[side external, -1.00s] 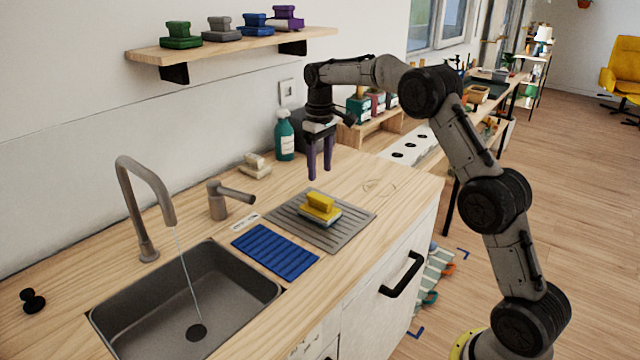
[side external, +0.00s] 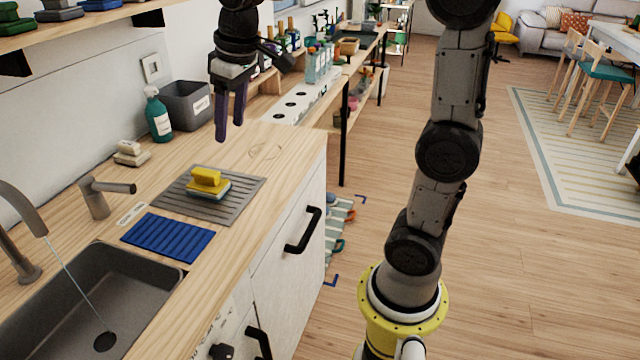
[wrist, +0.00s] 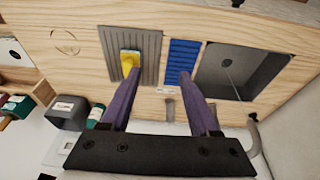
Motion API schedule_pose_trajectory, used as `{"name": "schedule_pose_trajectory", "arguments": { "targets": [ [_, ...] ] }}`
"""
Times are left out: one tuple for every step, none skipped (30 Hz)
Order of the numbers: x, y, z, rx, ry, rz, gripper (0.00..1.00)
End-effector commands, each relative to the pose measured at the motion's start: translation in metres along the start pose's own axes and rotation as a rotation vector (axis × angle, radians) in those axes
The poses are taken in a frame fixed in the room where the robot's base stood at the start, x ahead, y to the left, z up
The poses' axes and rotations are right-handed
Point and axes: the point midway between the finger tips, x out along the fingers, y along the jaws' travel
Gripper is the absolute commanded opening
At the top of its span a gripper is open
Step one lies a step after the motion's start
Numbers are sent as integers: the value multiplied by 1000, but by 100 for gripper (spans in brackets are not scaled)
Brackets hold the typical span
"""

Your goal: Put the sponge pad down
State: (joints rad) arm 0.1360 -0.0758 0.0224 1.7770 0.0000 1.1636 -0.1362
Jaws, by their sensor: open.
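The sponge pad (side external: 208,187) has a yellow top block on a pale and bluish base. It rests on the grey ribbed mat (side external: 243,196) on the wooden counter. My gripper (side external: 230,134), with purple fingers, is open and empty. It is in the air above the counter, to the right of and higher than the sponge pad, apart from it. In the wrist view the sponge pad (wrist: 129,62) lies on the grey mat (wrist: 150,52), beyond the left fingertip. The wrist view shows the two fingers (wrist: 158,78) spread with nothing between them.
A blue ribbed mat (side external: 167,238) lies beside the grey mat, near the sink (side external: 60,300) with running water. A tap (side external: 105,193), a soap block (side external: 131,153), a teal spray bottle (side external: 158,118) and a grey bin (side external: 188,104) stand along the back. The counter's right end is clear.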

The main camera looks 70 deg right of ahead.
Motion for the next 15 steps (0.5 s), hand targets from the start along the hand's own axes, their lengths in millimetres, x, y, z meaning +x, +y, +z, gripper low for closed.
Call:
{"name": "schedule_pose_trajectory", "arguments": {
  "targets": [
    [-8,-8,23,-2,29,-1,62],
    [-10,-13,35,-2,45,-1,62],
    [-12,-18,52,-2,65,-3,62],
    [-13,-22,64,-1,81,-4,62],
    [-13,-25,77,0,97,-6,62],
    [-13,-30,93,0,117,-8,62],
    [-11,-33,106,0,132,-10,62],
    [-9,-35,117,2,145,-12,62],
    [-6,-39,132,2,164,-16,62],
    [-4,-40,142,2,175,-18,62],
    [-1,-42,151,3,187,-20,62],
    [4,-44,162,5,200,-23,62],
    [6,-46,170,5,209,-25,62],
    [9,-46,176,5,217,-27,62],
    [12,-48,183,6,224,-29,62]
  ]
}}
